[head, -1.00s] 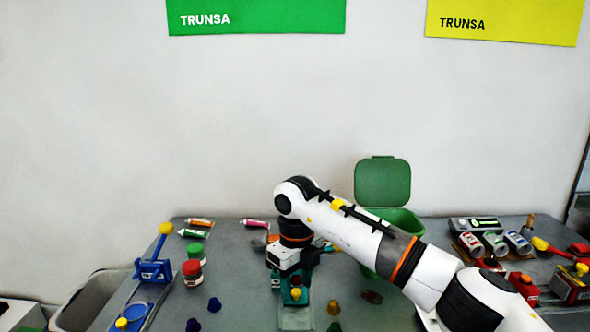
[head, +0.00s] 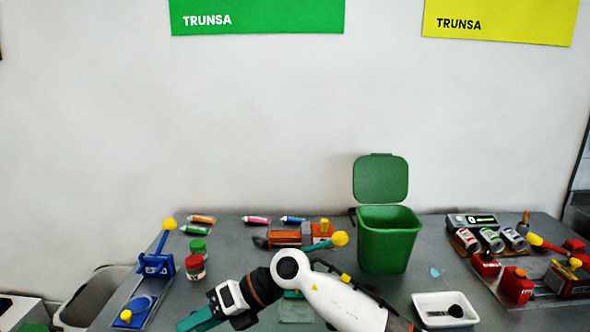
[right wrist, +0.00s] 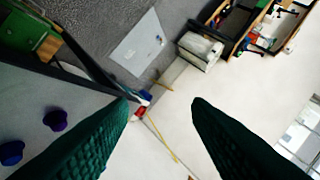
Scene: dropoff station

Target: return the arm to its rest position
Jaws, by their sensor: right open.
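My right arm comes in low from the bottom of the head view, bent at a white elbow joint. My right gripper (head: 200,318) with teal fingers is at the table's front, left of centre, pointing to the lower left. In the right wrist view its two green ribbed fingers (right wrist: 163,102) are spread apart with nothing between them. Beyond them that view shows mostly pale floor. My left gripper is not in view.
An open green bin (head: 388,242) stands right of the arm, with a white tray (head: 445,309) in front. A blue press-like device (head: 155,267) and red-and-green jars (head: 195,268) are at left. Purple capsules (right wrist: 55,120) lie on the table near the fingers.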

